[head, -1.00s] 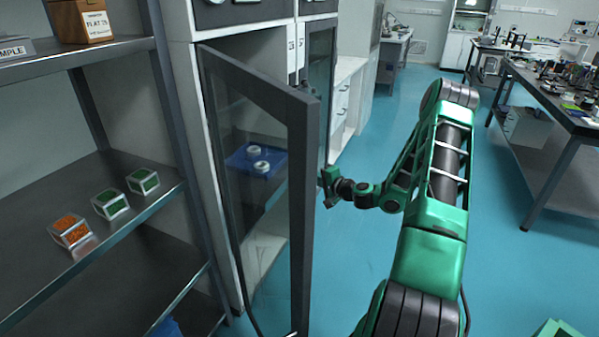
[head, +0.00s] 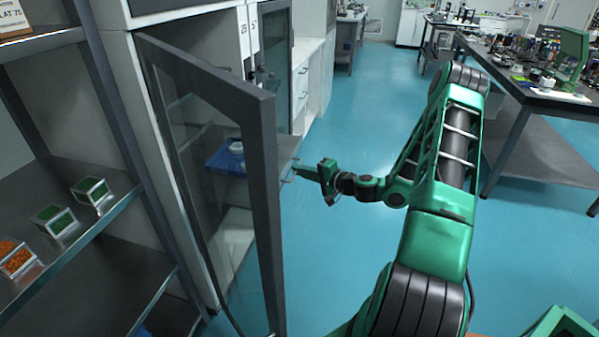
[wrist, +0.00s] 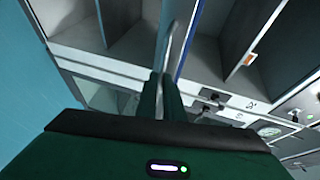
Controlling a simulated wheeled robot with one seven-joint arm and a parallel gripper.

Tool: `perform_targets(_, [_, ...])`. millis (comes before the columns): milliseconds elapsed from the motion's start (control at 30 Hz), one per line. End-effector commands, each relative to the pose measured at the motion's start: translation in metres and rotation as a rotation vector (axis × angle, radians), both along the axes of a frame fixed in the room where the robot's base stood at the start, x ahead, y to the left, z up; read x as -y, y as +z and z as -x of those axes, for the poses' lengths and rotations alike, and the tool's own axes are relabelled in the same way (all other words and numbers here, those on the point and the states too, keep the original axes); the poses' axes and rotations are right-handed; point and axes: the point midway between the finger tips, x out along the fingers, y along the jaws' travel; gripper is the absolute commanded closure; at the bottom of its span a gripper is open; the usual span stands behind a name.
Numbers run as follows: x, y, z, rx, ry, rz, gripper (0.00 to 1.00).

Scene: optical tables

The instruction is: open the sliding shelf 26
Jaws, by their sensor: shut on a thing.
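The sliding shelf (head: 287,150) shows as a grey board inside the tall cabinet, partly behind the open glass door. Its front edge juts out to the right of the door frame. A blue tray (head: 226,160) with a white round item lies on it, seen through the glass. My gripper (head: 297,171) points left at the shelf's front edge and is shut on its handle; the exact contact is small in the head view. In the wrist view the fingers (wrist: 161,97) are close together on a thin pale bar (wrist: 168,48).
The glass door (head: 262,200) stands open between me and the cabinet, close to the left of my gripper. A rack (head: 85,230) with several small boxes stands at the left. A bench (head: 540,95) with equipment is at the right. Blue floor (head: 370,110) is clear between.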

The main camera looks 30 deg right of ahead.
Motion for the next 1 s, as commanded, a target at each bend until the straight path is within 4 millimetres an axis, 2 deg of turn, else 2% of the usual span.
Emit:
perform_targets(100, [-0.001, -0.003, 0.001, -0.006, 0.001, 0.002, 1.00])
perform_targets(133, [-0.001, -0.003, 0.001, -0.006, 0.001, 0.002, 0.85])
perform_targets(200, [-0.001, -0.002, 0.000, -0.005, 0.002, 0.002, 0.74])
perform_targets(567, [0.001, 0.000, 0.004, -0.002, 0.000, 0.000, 0.74])
perform_targets(667, [0.005, 0.002, 0.014, -0.003, -0.001, 0.000, 0.74])
perform_targets(1000, [0.027, 0.013, 0.070, -0.004, -0.004, 0.000, 0.74])
